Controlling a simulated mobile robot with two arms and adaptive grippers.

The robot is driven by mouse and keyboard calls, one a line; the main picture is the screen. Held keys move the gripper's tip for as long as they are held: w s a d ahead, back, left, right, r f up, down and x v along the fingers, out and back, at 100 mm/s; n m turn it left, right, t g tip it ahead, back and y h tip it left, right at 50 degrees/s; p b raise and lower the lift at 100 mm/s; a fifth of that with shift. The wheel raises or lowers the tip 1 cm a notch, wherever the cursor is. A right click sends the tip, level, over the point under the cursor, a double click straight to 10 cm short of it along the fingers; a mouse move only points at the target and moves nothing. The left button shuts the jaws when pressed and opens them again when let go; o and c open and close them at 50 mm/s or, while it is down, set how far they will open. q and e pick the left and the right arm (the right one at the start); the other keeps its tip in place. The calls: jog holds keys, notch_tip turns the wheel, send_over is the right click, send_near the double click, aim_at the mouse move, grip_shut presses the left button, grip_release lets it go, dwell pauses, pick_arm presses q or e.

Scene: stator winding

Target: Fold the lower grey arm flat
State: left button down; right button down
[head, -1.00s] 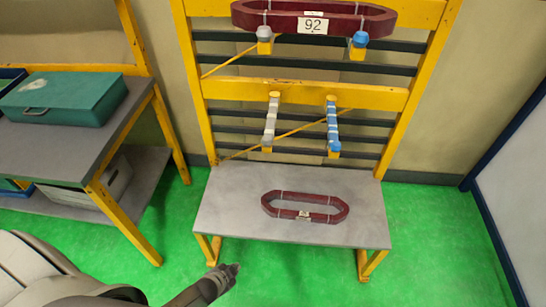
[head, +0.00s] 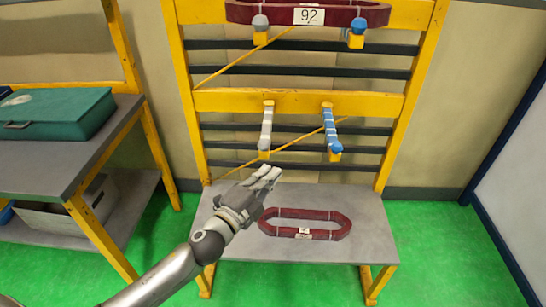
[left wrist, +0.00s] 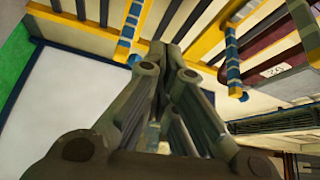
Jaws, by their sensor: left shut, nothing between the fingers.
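The lower grey arm (head: 266,130) sticks out from the middle yellow beam of the rack, grey-and-white banded with a yellow end. It is not folded flat. The lower blue arm (head: 331,125) sticks out to its right. My left gripper (head: 272,172) is shut and empty, just below the grey arm's yellow end in the head view; I cannot tell the gap in depth. In the left wrist view its fingers (left wrist: 165,55) meet in the middle, and a blue-banded arm (left wrist: 128,35) shows beside them. I cannot make out the grey arm there. My right gripper is out of view.
A dark red coil (head: 310,16) marked 92 rests on the upper arms. A second red coil (head: 335,232) lies on the grey shelf (head: 365,205) below. A side table (head: 40,165) with a green case (head: 60,113) stands at the left. A white panel (head: 520,170) stands at the right.

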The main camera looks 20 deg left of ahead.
pick_arm(q)
jog(key=shift+w, duration=0.1)
jog(key=w+a+p, duration=0.1)
jog(key=w+p, duration=0.1)
jog(key=w, duration=0.7)
jog(key=shift+a+f, duration=0.15)
jog(key=shift+a, duration=0.1)
jog(key=shift+a, duration=0.15)
dwell(0.4)
